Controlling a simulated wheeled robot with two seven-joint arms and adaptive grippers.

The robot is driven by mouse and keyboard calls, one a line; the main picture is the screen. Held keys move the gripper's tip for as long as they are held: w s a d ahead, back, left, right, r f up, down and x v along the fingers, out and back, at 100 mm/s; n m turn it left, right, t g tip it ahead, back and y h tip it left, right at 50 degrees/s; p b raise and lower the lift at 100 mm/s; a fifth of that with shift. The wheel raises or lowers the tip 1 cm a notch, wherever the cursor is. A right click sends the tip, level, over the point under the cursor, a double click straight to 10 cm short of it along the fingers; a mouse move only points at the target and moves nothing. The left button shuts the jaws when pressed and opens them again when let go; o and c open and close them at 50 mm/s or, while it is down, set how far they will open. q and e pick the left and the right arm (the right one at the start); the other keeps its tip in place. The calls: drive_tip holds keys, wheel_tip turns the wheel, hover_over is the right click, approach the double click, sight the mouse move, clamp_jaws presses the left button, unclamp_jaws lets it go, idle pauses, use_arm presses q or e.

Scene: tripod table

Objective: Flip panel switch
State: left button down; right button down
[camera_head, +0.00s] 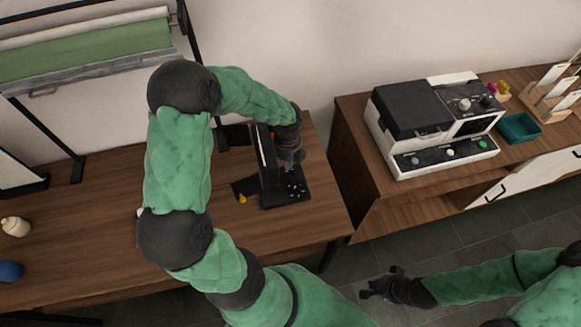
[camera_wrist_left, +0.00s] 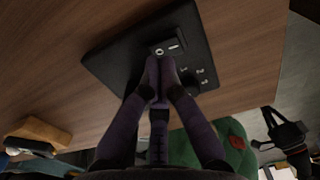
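A black switch panel (camera_head: 289,193) lies on the wooden table; it also shows in the left wrist view (camera_wrist_left: 121,58). A rocker switch (camera_wrist_left: 167,47) with a round mark and a line mark is on it, just ahead of my left fingertips. My left gripper (camera_head: 288,166) is over the panel, and its purple fingers (camera_wrist_left: 160,63) come together at the tips with nothing seen between them. Whether the tips touch the rocker is not clear. The rocker is not discernible in the head view. My right gripper (camera_head: 378,287) is away from the table, over the floor, with fingers apart and empty.
The wooden table (camera_head: 90,235) has free room left of the panel. A black upright frame part (camera_head: 264,150) stands beside my left gripper. A white and black machine (camera_head: 430,125) is on a cabinet at right. A pale bottle (camera_head: 15,227) stands far left.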

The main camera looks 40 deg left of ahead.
use_arm(q)
drive_tip(key=shift+r+p, duration=2.25)
drive_tip(key=shift+r, duration=0.15)
